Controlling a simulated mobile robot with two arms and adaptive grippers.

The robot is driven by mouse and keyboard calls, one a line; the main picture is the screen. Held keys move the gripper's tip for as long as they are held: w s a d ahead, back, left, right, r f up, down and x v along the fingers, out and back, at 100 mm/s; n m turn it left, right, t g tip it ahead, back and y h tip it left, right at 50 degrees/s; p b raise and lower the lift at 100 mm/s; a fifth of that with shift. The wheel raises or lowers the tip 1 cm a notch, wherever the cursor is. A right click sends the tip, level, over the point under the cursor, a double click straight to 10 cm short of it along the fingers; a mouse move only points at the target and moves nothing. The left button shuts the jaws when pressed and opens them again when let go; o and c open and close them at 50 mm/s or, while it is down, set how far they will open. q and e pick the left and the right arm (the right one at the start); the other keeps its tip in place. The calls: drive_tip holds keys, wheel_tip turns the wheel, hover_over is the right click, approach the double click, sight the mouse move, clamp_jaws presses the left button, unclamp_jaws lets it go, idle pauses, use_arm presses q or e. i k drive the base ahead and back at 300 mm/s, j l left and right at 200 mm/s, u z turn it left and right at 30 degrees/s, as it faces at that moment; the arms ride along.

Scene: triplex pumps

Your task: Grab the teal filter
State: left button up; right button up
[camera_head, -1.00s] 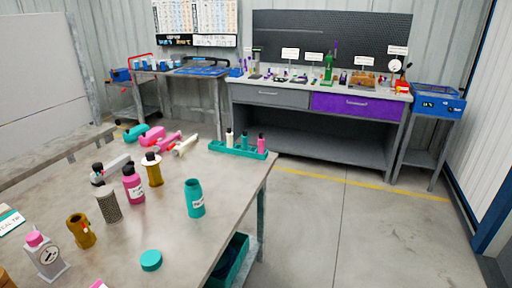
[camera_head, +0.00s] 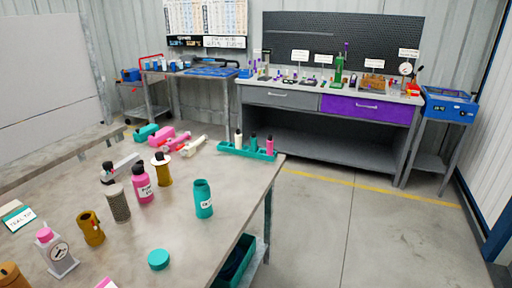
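Several teal things are on the grey table (camera_head: 225,240), and I cannot tell for sure which is the filter. An open teal cylinder (camera_head: 203,203) with a white label stands upright near the table's right edge. A round teal cap (camera_head: 158,259) lies flat near the front. A teal piece (camera_head: 146,132) lies at the back left, beside pink parts (camera_head: 163,137). A teal rack (camera_head: 247,152) at the far right corner holds upright small bottles, cream, teal and pink. Neither of my grippers is in view.
Around the cylinder stand a pink bottle (camera_head: 142,188), a brown-yellow spool-like part (camera_head: 161,171), a grey mesh cylinder (camera_head: 118,204) and a brown cylinder (camera_head: 91,228). A teal bin (camera_head: 237,262) sits below the table. Open floor (camera_head: 350,220) separates it from the back workbench (camera_head: 375,108).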

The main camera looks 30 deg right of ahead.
sight(254, 139)
drive_tip(key=i+l, duration=0.15)
drive_tip(key=l, duration=0.2)
drive_tip(key=i+l+u, duration=0.1)
drive_tip(key=i+l, duration=0.25)
drive_tip(key=l, duration=0.3)
drive_tip(key=i+l+u, duration=0.1)
drive_tip(key=l, duration=0.25)
drive_tip(key=i+l, duration=0.15)
drive_tip(key=l, duration=0.2)
drive_tip(key=i+l+u, duration=0.1)
drive_tip(key=l, duration=0.25)
drive_tip(key=i, duration=0.05)
